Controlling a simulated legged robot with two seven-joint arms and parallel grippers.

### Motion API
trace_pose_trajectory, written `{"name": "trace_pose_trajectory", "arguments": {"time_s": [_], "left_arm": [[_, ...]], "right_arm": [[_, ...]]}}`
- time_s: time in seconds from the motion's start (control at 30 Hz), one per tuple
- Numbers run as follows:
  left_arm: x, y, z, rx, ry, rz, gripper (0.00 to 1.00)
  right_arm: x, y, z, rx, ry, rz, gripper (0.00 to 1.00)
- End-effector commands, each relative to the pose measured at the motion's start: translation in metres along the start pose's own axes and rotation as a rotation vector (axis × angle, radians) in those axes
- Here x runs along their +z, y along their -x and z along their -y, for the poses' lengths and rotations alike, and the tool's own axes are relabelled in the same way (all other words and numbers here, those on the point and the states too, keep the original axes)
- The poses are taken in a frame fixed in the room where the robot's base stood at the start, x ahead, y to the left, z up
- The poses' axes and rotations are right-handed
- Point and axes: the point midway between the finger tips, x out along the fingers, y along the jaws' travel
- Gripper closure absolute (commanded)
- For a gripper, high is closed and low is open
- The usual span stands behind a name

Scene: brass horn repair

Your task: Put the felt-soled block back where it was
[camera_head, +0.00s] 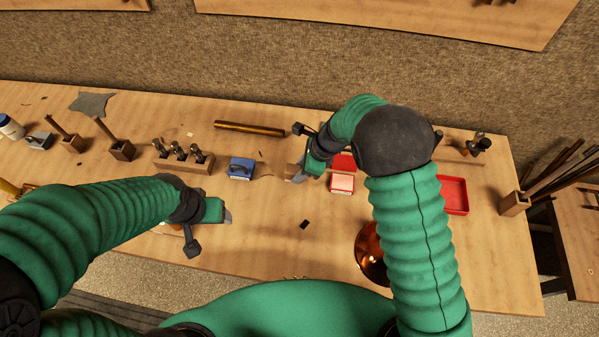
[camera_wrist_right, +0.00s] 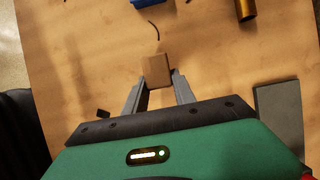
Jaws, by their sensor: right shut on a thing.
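My right gripper (camera_head: 297,173) reaches over the middle of the bench. It is shut on a small brown wooden block (camera_head: 290,170). In the right wrist view the block (camera_wrist_right: 156,70) sits between the two finger ends (camera_wrist_right: 157,82). Its underside is hidden, so I cannot see the felt or whether it touches the bench. My left gripper (camera_head: 222,212) is over the front left part of the bench. Its fingers are too small and turned away to tell open from shut.
A blue box (camera_head: 241,168) lies left of the block, and a red-and-white box (camera_head: 341,183) lies right of it. A brass tube (camera_head: 249,129) is behind. A wooden valve rack (camera_head: 183,161), a red tray (camera_head: 453,195) and a copper bell (camera_head: 370,257) are around. Bare wood lies in front.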

Motion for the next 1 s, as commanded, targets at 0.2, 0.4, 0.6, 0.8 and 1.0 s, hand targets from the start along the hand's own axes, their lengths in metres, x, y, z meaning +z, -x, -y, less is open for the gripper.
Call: {"name": "trace_pose_trajectory", "arguments": {"time_s": [0.2,0.4,0.6,0.8,1.0], "left_arm": [[0.0,0.0,0.0,0.0,0.0,0.0,0.32],[0.0,-0.001,0.0,0.0,0.0,0.0,0.32],[0.0,-0.001,0.0,0.0,0.0,0.0,0.32],[0.0,0.0,0.0,0.0,0.0,0.0,0.32],[-0.001,0.003,0.0,0.0,0.0,0.0,0.32]], "right_arm": [[-0.008,-0.02,0.0,0.0,-0.001,-0.002,1.0],[-0.008,-0.019,0.0,0.0,-0.001,-0.002,0.53],[-0.008,-0.019,0.0,0.0,-0.001,-0.001,0.47],[-0.008,-0.014,0.0,-0.001,-0.001,-0.001,0.47],[-0.006,0.027,0.001,-0.005,0.0,0.0,0.47]]}}
